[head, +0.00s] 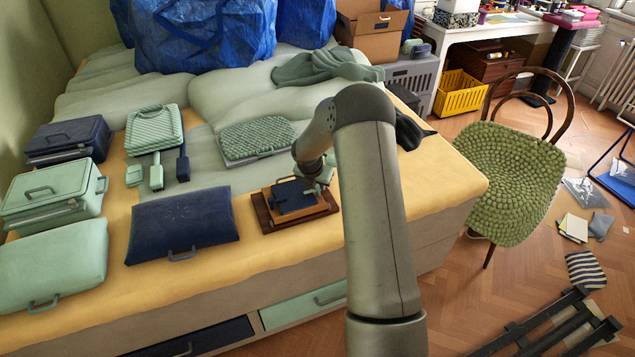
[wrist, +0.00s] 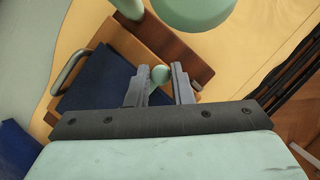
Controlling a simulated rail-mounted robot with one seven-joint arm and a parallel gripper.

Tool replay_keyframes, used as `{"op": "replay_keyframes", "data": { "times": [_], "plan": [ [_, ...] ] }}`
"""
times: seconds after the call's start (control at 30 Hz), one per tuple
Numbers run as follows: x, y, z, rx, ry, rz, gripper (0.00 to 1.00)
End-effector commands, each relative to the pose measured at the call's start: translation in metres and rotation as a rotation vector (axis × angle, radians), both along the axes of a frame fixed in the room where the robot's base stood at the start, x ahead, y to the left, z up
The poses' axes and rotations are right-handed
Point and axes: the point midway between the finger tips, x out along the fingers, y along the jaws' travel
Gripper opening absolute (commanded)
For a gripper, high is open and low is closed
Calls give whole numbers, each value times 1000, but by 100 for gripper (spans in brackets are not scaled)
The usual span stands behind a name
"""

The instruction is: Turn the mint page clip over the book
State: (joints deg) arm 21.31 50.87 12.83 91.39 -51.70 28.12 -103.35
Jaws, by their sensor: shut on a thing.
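The book (head: 297,195), dark navy in the head view, lies on a brown wooden stand (head: 268,213) near the bed's front edge. The navy book cover also shows left of the fingers in the wrist view (wrist: 97,82). My gripper (head: 318,176) is at the right end of the stand, partly hidden by my arm. In the wrist view my gripper (wrist: 160,82) is shut on a small round mint end, which I take as the mint page clip (wrist: 160,74). The rest of the clip is hard to make out. A larger mint rounded shape crosses the top of that view.
A navy case (head: 182,226) lies left of the stand. A knobbly green case (head: 257,137) lies behind it. Mint cases (head: 52,265) and a striped green case (head: 154,130) are farther left. A green chair (head: 505,175) stands right of the bed.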

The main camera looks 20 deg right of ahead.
Motion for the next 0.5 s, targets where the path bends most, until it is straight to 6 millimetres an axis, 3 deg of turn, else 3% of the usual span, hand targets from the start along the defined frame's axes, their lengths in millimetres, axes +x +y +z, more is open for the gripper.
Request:
{"op": "replay_keyframes", "data": {
  "times": [0.33, 0.37, 0.4, 0.5],
  "plan": [
    [-4, 4, -5, 5, 12, 4, 0],
    [-4, 4, -5, 6, 13, 4, 26],
    [-4, 4, -5, 5, 12, 4, 37],
    [-3, 3, -4, 5, 10, 4, 41]
  ]
}}
